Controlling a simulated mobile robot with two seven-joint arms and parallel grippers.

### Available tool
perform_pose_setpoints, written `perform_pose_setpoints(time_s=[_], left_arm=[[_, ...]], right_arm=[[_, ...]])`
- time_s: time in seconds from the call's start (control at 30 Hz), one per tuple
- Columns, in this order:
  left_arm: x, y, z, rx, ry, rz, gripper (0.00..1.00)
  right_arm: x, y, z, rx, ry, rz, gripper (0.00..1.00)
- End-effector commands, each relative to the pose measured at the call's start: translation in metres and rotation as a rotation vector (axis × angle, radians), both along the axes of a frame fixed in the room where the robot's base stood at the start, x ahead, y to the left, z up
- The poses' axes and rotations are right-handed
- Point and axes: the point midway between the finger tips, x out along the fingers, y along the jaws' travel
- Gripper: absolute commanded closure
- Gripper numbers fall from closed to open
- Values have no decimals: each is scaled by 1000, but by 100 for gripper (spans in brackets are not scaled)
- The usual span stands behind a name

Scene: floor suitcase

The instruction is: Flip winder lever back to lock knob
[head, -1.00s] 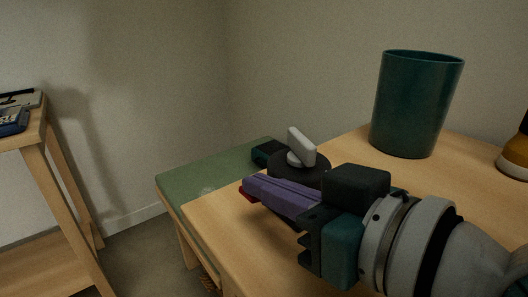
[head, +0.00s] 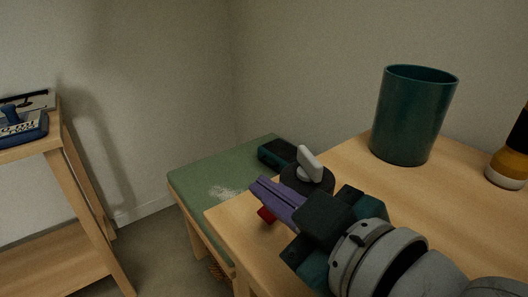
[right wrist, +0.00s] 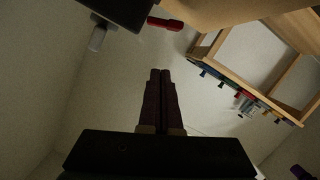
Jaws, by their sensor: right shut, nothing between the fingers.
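The winder is a round dark body (head: 300,182) near the left end of the wooden table, with a tilted grey paddle-shaped part (head: 309,163) on top. A red piece (head: 266,215) shows at the table edge, below my right fingers. In the right wrist view a red bar (right wrist: 165,23) sticks out beside a black block (right wrist: 122,8) with a grey peg (right wrist: 97,39). My right gripper (head: 257,185) has purple fingers, pressed together and empty, in front of the winder and above the red piece. Its shut fingers also show in the right wrist view (right wrist: 160,73), apart from the red bar. My left gripper is not in the head view.
A dark green cup (head: 412,118) and a yellow-and-black bottle (head: 510,160) stand farther right on the wooden table (head: 455,215). A green-topped low surface (head: 205,180) holds a dark box (head: 277,153). A wooden shelf (head: 55,160) with a blue device (head: 22,130) stands at left.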

Motion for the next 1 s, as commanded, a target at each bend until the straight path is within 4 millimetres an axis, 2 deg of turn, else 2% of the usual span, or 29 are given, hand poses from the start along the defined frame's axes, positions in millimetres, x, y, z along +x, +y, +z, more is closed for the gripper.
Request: perform_pose_setpoints(time_s=[0.03,0.2,0.4,0.6,0.93,1.0], left_arm=[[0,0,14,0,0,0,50],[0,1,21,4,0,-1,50],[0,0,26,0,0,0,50],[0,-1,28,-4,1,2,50],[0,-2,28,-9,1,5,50],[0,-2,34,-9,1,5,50]], right_arm=[[-6,-5,11,-4,2,0,100],[-43,-26,16,-4,3,1,100],[-71,-43,23,-2,3,1,100],[-82,-50,26,0,0,0,100],[-83,-51,26,0,0,0,100],[-83,-52,32,-1,13,-7,100]])
